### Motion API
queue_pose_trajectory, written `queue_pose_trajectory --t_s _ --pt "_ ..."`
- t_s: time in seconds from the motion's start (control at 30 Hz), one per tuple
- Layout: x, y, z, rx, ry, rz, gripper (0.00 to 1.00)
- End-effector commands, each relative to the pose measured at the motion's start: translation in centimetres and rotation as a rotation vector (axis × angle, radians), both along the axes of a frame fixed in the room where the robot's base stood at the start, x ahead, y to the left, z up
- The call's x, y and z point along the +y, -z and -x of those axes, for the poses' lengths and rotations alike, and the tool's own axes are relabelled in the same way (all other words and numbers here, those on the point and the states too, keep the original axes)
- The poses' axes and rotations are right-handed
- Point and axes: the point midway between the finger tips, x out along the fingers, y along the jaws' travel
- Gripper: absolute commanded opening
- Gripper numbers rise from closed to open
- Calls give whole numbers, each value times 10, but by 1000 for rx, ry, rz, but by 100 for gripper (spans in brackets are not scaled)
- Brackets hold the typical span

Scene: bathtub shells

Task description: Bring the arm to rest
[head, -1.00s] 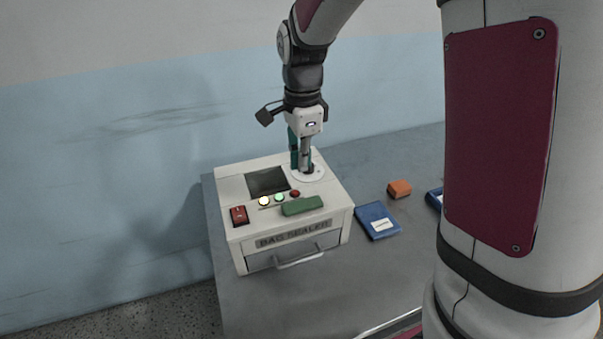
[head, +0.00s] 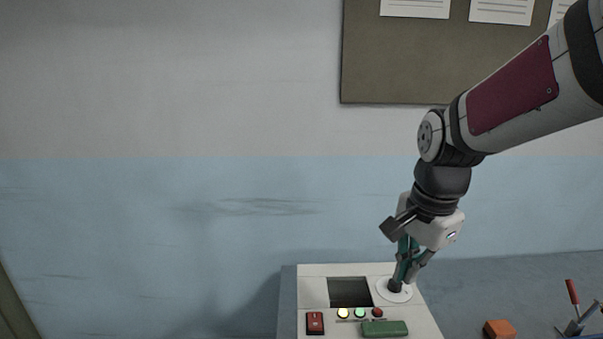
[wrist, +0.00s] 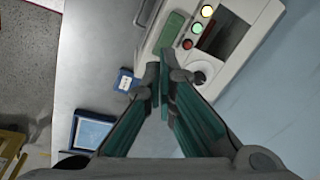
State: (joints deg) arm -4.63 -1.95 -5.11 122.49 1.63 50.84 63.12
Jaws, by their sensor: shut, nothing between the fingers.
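My gripper (head: 403,277) hangs from the arm over the back right of the white bag sealer (head: 312,289), tilted, with its teal-lined fingers pointing down. In the head view the fingertips overlap the dark knob (head: 394,288) on its white disc, so I cannot tell the gap there. In the wrist view the fingers meet at their tips (wrist: 162,72), shut and empty, and the knob (wrist: 199,79) shows clear of them to the right. The sealer's panel has a dark screen (head: 349,292), a red switch (head: 315,323), a green bar (head: 385,328) and three round lights.
An orange block (head: 499,329) and a red-handled tool (head: 573,292) lie right of the sealer. Blue items (wrist: 93,132) and (wrist: 127,81) lie on the grey table in the wrist view. A noticeboard (head: 440,60) hangs on the wall behind. Air left of the arm is clear.

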Motion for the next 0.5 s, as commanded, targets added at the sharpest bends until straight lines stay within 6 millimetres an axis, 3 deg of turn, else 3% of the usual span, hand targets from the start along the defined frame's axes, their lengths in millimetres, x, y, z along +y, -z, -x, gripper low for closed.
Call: queue_pose_trajectory --t_s 0.2,0.5 --pt "-1 -37 51 -115 -328 63 0" --pt "-2 -61 119 -246 -771 222 0"
